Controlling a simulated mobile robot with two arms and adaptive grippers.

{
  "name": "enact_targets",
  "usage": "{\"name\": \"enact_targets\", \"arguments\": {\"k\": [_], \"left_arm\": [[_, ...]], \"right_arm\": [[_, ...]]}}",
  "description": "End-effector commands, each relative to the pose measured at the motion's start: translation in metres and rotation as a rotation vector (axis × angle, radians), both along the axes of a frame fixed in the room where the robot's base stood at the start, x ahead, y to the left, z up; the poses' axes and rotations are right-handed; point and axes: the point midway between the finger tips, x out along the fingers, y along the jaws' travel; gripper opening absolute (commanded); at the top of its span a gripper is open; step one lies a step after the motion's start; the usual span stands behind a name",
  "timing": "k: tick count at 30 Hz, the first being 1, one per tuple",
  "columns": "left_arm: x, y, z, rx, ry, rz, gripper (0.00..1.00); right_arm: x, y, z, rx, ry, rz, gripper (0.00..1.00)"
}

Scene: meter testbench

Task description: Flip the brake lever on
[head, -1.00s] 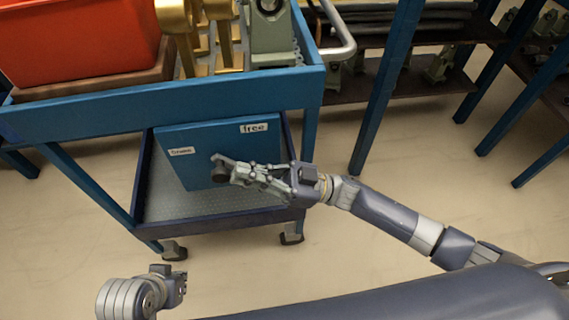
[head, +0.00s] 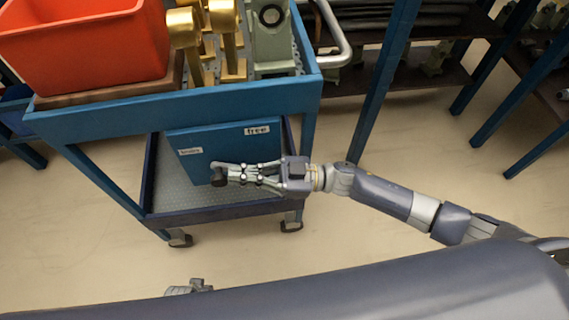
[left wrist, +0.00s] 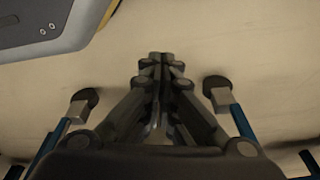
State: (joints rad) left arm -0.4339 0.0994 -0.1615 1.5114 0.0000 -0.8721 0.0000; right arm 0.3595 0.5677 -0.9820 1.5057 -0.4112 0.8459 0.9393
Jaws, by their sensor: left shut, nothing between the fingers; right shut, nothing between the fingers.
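The brake lever shows as a dark knob (head: 218,177) on the front of a blue panel (head: 207,140) on the cart. The panel has a label "free" at its upper right and a second, hard-to-read label at its left. My right gripper (head: 232,173) is shut with its fingertips at the knob; whether they touch it I cannot tell. The fingers hide part of the lever. My left gripper shows only as a small part at the bottom edge of the head view. In the left wrist view, the left gripper (left wrist: 160,58) is shut and empty above the floor.
The blue cart (head: 200,107) carries a red bin (head: 85,45), gold-coloured parts (head: 229,45) and a grey-green fixture (head: 272,40) on top. Blue-legged shelves (head: 380,90) stand at the right.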

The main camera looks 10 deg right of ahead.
Motion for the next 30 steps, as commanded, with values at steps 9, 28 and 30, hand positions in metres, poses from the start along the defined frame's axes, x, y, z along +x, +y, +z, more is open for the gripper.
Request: {"name": "enact_targets", "arguments": {"k": [9, 28, 30], "left_arm": [[-0.008, 0.001, -0.012, 0.001, 0.008, -0.002, 0.00], [-0.008, 0.001, -0.012, 0.000, 0.007, -0.001, 0.00], [-0.008, 0.001, -0.012, 0.000, 0.007, -0.001, 0.00]], "right_arm": [[0.000, 0.001, -0.001, -0.016, 0.000, 0.001, 0.00], [-0.001, -0.021, -0.006, -0.021, 0.000, -0.003, 0.00], [-0.003, -0.035, -0.008, -0.021, 0.002, -0.002, 0.00]]}}
